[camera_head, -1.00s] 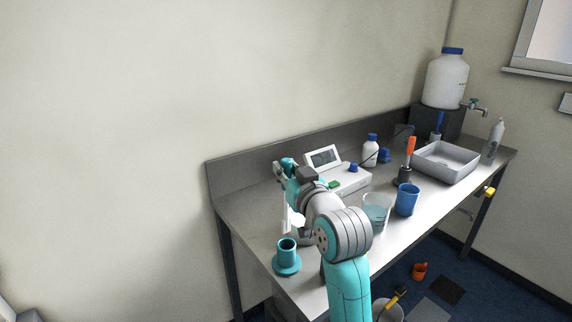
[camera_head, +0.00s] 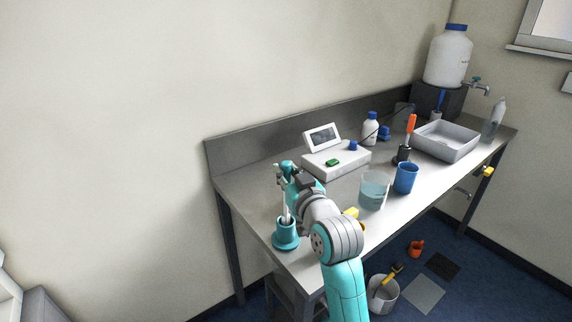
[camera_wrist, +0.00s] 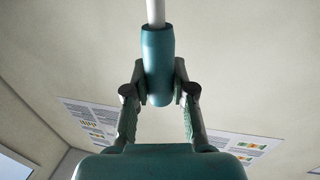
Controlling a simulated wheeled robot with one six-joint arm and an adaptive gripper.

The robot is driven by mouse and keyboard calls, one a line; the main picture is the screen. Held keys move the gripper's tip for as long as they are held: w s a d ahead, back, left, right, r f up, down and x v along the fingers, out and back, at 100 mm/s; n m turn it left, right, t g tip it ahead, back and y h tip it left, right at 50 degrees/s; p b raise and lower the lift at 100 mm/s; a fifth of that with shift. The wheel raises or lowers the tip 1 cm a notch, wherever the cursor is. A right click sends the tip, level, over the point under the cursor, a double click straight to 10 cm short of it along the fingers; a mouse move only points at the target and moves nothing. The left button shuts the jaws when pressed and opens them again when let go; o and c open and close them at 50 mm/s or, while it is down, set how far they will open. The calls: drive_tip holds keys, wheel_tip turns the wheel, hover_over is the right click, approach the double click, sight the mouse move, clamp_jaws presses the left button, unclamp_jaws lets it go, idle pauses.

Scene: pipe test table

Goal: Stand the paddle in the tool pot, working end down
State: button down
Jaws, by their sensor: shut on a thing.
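My gripper (camera_head: 282,174) is shut on the teal handle of the paddle (camera_wrist: 158,62). The handle is at the top, with the paddle's white shaft (camera_head: 286,207) pointing down, close to upright. The teal tool pot (camera_head: 285,240), a cup with a wide round foot, stands near the bench's left front corner. My gripper is above the pot. The shaft's lower part meets the pot's mouth in the head view. The paddle's working end is hidden there, and I cannot tell how deep it sits. In the wrist view, both fingers flank the handle.
A white instrument with a screen (camera_head: 338,159) stands behind my arm. A glass beaker (camera_head: 373,192), a blue cup (camera_head: 406,178) and a grey basin (camera_head: 446,141) are to the right. A yellow thing (camera_head: 351,213) shows beside my arm. The bench left of the pot is bare.

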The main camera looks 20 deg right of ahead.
drive_tip(key=shift+f, duration=2.25)
drive_tip(key=c, duration=0.9)
unclamp_jaws()
drive_tip(key=s+d, duration=0.1)
drive_tip(key=s, duration=1.1)
